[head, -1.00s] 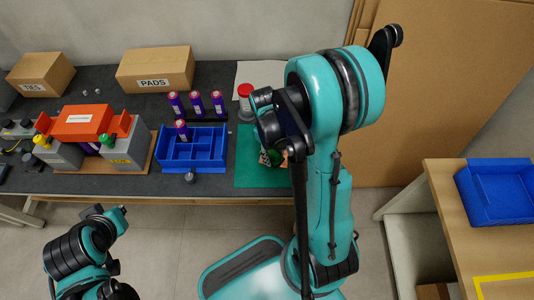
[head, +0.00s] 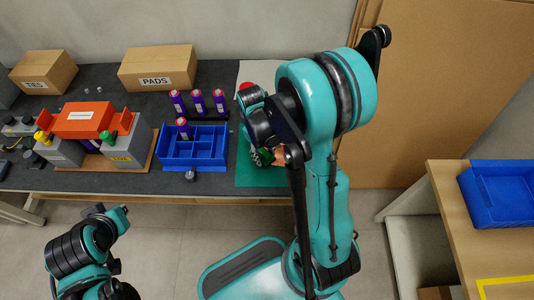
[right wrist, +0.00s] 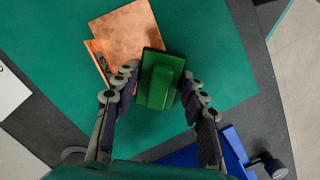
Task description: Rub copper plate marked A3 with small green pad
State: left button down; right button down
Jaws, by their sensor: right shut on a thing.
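The small green pad (right wrist: 161,79) is held between the fingertips of my right gripper (right wrist: 160,84) in the right wrist view. The copper (right wrist: 128,32) lies on the green mat (right wrist: 205,40), just past the pad, and the pad covers part of it. I cannot tell whether pad and copper touch. In the head view my right gripper (head: 262,156) is over the mat and the arm hides much of the copper (head: 280,158). Part of my left arm shows at lower left; its fingers are unclear.
A blue divided tray (head: 193,150) stands left of the mat, with several purple cylinders (head: 198,102) behind it. A red-lidded jar (head: 246,96) stands behind the gripper. The orange-and-grey assembly (head: 88,122) and PADS box (head: 157,68) are further left.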

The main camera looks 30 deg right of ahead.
jog(key=shift+w+a, duration=0.15)
jog(key=shift+a, duration=0.05)
notch_tip(320, 180, up, 6)
jog(key=p, duration=0.4)
jog(key=shift+d+f+p, duration=0.1)
jog(key=shift+f+p, duration=0.1)
jog(key=shift+p, duration=0.15)
jog(key=shift+r, duration=0.1)
jog(key=shift+r, duration=0.1)
jog(key=shift+r+p, duration=1.15)
jog(key=shift+r, duration=0.35)
jog(key=shift+f, duration=0.1)
